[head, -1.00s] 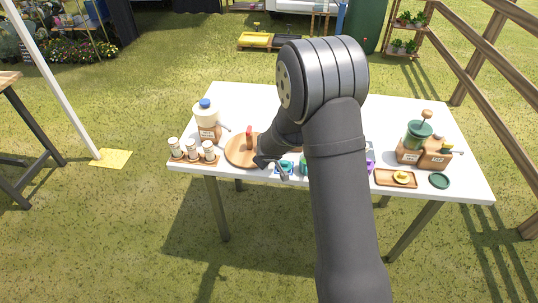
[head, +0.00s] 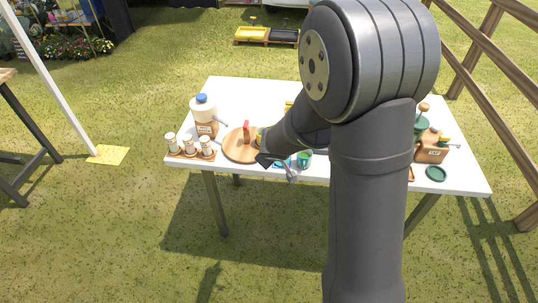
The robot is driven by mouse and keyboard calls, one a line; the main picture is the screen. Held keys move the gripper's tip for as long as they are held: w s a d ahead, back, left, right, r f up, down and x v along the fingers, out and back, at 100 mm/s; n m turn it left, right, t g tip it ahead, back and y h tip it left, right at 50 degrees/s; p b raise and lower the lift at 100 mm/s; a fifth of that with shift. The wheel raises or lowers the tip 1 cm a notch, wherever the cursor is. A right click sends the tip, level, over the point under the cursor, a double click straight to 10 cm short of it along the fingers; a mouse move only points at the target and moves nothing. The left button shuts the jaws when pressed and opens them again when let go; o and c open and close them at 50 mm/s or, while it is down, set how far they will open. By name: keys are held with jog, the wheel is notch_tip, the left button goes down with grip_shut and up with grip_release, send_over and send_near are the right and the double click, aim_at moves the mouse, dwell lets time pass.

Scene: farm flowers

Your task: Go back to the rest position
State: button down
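My gripper (head: 279,168) hangs at the near edge of the white table (head: 240,96), just right of a round wooden board (head: 233,152). It is small and dark in the view, and I cannot tell whether its fingers are open or shut. No held object is visible at it. A green cup (head: 304,158) stands close to its right. My arm hides the middle and right middle of the table.
A jug with a blue cap (head: 203,115) stands at the back left, with several small jars (head: 189,147) in front. A brown box (head: 431,150) and a dark green disc (head: 436,173) are at the right. A wooden fence (head: 480,90) runs beyond the table.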

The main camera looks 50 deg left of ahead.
jog(key=shift+d+r, duration=0.5)
jog(key=shift+r, duration=0.15)
jog(key=a+f, duration=0.4)
jog(key=f, duration=0.1)
jog(key=a+f, duration=0.2)
jog(key=f, duration=0.1)
jog(key=shift+w+a+f, duration=0.1)
jog(key=shift+w+a, duration=0.05)
jog(key=shift+w, duration=0.25)
jog(key=shift+w+a, duration=1.1)
jog(key=shift+d, duration=0.1)
